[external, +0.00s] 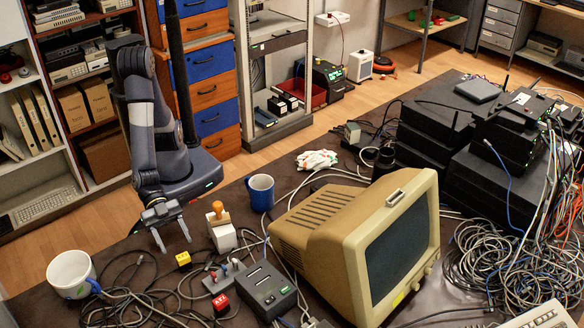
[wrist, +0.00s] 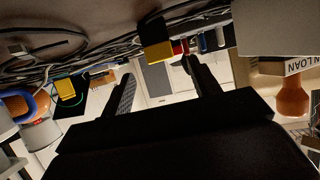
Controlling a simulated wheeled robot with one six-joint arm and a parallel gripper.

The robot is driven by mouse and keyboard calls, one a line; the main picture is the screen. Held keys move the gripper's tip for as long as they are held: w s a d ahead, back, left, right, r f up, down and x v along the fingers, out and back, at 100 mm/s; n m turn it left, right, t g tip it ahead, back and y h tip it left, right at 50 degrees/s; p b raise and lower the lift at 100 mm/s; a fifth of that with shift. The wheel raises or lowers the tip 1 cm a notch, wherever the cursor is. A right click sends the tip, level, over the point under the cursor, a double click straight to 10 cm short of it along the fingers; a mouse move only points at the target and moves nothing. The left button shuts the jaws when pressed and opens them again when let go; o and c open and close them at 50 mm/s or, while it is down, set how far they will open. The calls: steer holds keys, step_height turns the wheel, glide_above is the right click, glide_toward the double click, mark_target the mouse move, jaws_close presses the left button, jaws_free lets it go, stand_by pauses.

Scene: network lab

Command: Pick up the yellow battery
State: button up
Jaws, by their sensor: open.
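The yellow battery (external: 183,259), a small yellow and black block, lies on the dark table in the external view. In the wrist view a yellow block with a dark top (wrist: 157,53) shows beyond the fingers, between their lines, and looks like the same battery. My gripper (external: 173,244) points down just above and slightly left of the battery, its two fingers spread. In the wrist view my gripper (wrist: 165,82) is open with nothing between its fingers. I cannot tell the exact gap to the battery.
A white stamp with an orange handle (external: 218,212) stands close right of my gripper, with a blue mug (external: 260,192) behind it. A white mug (external: 71,273) stands left.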

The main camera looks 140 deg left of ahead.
mark_target(182, 256)
steer(key=x, duration=0.6)
steer(key=shift+a+b, duration=0.1)
steer(key=shift+b, duration=0.2)
steer(key=shift+s, duration=0.1)
steer(key=shift+r, duration=0.1)
steer(key=c, duration=1.1)
